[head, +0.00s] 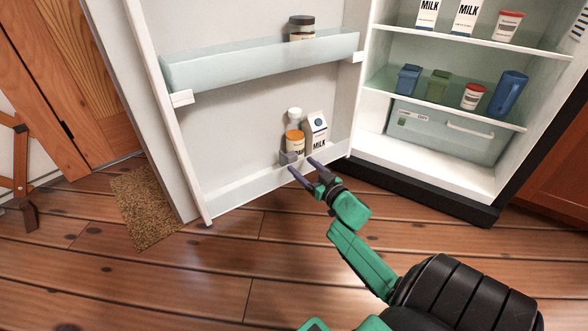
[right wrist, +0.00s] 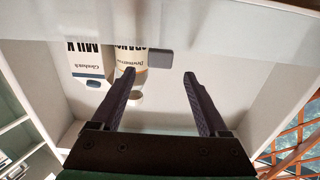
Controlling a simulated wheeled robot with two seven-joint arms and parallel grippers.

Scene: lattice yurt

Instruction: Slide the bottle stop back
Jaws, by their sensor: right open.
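The bottle stop (head: 288,158), a small grey block, sits at the front rail of the lower door shelf (head: 240,193), left of the bottles. It also shows in the right wrist view (right wrist: 160,58), beyond and between the fingertips. My right gripper (head: 301,165) is open and empty, in front of the shelf, its fingers pointing toward the stop and apart from each other. In the right wrist view (right wrist: 160,73) nothing shows between the fingers. Whether a finger touches the stop cannot be told. My left gripper is not in view.
The upper door shelf (head: 250,63) holds a dark-lidded jar (head: 301,28). The open fridge (head: 376,105) is at right.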

